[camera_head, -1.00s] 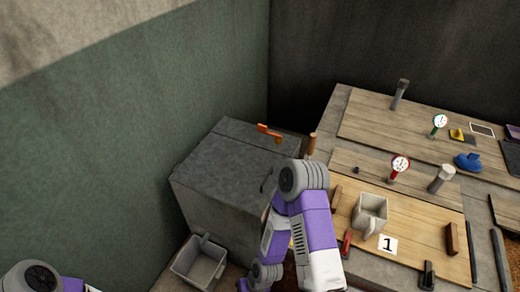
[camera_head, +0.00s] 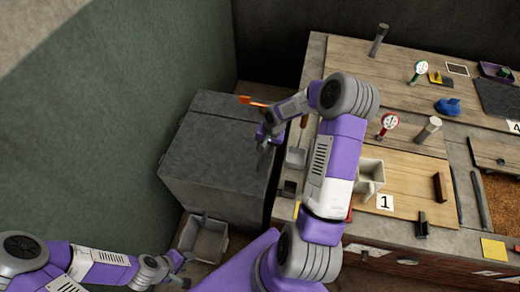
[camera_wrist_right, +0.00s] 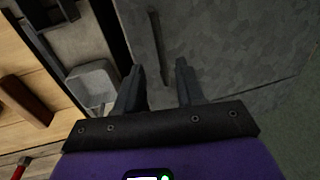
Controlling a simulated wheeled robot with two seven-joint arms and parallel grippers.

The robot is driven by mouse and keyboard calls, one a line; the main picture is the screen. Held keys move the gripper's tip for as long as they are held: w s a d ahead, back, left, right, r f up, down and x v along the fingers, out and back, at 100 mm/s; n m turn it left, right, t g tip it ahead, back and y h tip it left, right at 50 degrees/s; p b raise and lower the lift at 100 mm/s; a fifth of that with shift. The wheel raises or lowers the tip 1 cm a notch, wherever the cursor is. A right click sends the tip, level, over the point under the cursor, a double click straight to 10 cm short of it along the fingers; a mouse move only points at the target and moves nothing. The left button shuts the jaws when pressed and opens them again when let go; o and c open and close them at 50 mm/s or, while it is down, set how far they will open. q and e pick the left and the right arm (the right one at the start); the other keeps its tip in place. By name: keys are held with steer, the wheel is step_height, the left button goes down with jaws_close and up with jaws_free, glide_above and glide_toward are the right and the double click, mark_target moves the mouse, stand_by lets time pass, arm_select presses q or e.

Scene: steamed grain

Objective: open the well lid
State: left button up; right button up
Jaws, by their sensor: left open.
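The well is a dark grey box with a flat grey lid (camera_head: 215,135), left of the workbench, and the lid looks shut. A thin dark bar handle (camera_wrist_right: 160,50) lies on the lid in the right wrist view. My right gripper (camera_head: 264,140) is over the lid's right side in the head view. In the right wrist view my right gripper (camera_wrist_right: 159,66) is open and empty, its fingertips pointing toward the handle's near end. I cannot tell if they touch it. My left gripper (camera_head: 184,272) is open at the lower left, by the grey bin.
An orange-handled tool (camera_head: 253,101) lies at the lid's back edge. A grey bin (camera_head: 204,243) stands in front of the well. The workbench on the right holds a mug (camera_head: 369,178), gauges and blocks. A green wall (camera_head: 95,130) bounds the left side.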

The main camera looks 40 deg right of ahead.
steer(key=f, duration=0.3)
steer(key=w+f, duration=0.1)
steer(key=shift+a+f+b, duration=0.35)
steer(key=shift+f+b, duration=0.05)
steer(key=shift+c, duration=0.2)
jaws_close()
